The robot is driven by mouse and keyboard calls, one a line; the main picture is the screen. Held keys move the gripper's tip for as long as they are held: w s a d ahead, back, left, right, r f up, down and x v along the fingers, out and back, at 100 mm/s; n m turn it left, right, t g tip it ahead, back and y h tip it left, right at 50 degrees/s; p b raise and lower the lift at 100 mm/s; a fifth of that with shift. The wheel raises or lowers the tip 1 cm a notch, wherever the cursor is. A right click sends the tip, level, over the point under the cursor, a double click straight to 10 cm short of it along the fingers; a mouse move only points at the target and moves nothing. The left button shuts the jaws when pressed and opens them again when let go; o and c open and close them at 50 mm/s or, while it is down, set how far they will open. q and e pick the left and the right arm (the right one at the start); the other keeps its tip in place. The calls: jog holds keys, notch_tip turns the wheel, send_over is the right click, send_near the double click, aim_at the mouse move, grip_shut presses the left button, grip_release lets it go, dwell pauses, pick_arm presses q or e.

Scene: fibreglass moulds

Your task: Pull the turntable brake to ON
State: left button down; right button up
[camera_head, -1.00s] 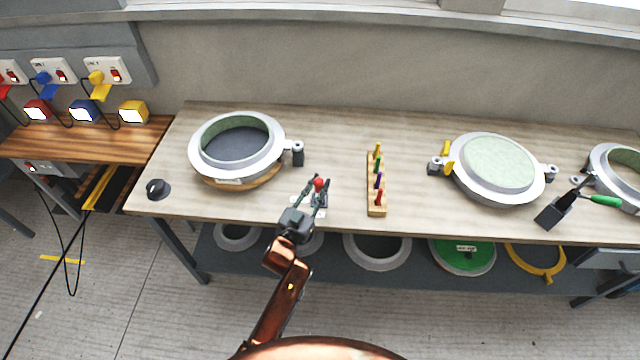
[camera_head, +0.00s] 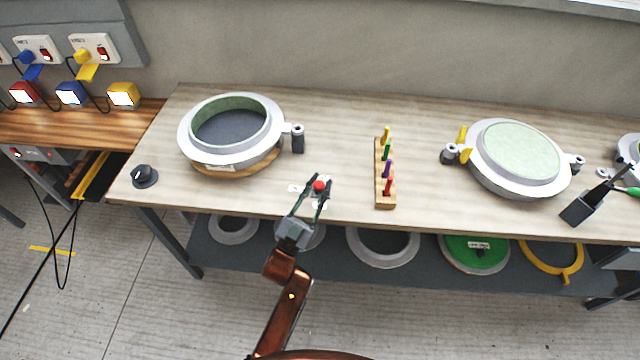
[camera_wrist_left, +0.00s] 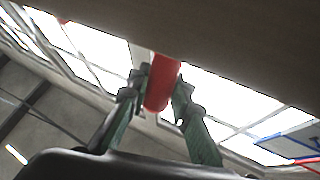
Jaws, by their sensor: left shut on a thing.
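The brake lever's red knob (camera_head: 319,186) is near the front edge of the workbench, right of the turntable (camera_head: 215,166). My left gripper (camera_head: 319,187) reaches in from the front and is shut on the red knob, a finger on each side. In the left wrist view the red grip (camera_wrist_left: 161,82) sits between the two green fingers. Small white labels (camera_head: 296,188) lie beside the lever; their words are too small to read. The lever's base is mostly hidden by the fingers. My right gripper is not in view.
A round mould (camera_head: 186,140) sits on the turntable. A wooden rack (camera_head: 385,204) with coloured pegs stands right of the lever. A pale-topped mould (camera_head: 517,150) and a dark holder (camera_head: 578,210) stand farther right. A black knob (camera_head: 145,176) is at the left corner.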

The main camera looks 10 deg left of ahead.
pick_arm(q)
jog(key=c, duration=1.7)
grip_release()
jog(key=shift+v, duration=6)
jog(key=shift+f, duration=0.1)
